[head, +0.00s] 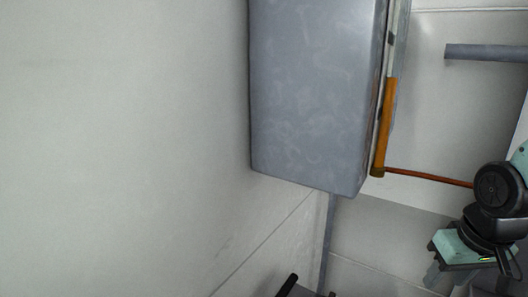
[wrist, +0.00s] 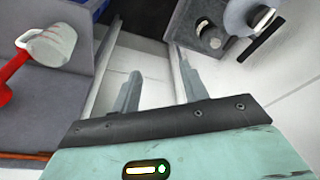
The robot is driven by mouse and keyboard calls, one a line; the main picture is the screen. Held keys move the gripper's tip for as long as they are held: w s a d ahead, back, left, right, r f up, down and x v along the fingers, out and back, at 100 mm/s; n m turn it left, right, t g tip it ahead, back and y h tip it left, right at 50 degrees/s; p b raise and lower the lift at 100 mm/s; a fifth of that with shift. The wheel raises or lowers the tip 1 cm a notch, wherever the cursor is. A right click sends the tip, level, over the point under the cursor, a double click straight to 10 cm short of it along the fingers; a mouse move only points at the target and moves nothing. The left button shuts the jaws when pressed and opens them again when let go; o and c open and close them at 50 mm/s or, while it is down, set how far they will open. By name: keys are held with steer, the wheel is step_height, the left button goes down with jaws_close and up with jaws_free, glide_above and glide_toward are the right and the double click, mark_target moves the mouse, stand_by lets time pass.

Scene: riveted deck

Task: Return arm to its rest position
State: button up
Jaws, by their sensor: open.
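My gripper shows in the wrist view (wrist: 157,72) as two grey fingers set well apart, with an empty gap of pale floor between them. Its dark bracket and teal housing fill the bottom of that view. In the head view my arm is at the lower right, with a black round joint and a teal hand at its end; the fingers there are partly cut off and hard to make out. The hand is apart from the large grey box (head: 315,90). Nothing is held.
The grey box has an orange bar (head: 386,125) on its right edge, and a thin reddish-brown rod (head: 430,177) runs towards my arm. A grey bar (head: 485,52) is at upper right. The wrist view shows a pale cylindrical object (wrist: 50,45) with red beside it, and a dark tray (wrist: 195,28).

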steer(key=s+a+f+n+g+b, duration=0.1)
steer(key=s+a+f+n+b, duration=0.1)
steer(key=s+a, duration=0.4)
steer(key=s+a+f+n+g+b, duration=0.1)
steer(key=s+a+f+n+b, duration=0.1)
steer(key=s+a+n+b, duration=0.2)
steer(key=s+a+n, duration=0.1)
steer(key=s+a, duration=0.2)
steer(key=a, duration=0.5)
steer(key=shift+a+f+n+g+y+b, duration=0.15)
steer(key=shift+f+n+g+y+b, duration=0.15)
steer(key=shift+f+n+b, duration=0.1)
steer(key=shift+s, duration=0.1)
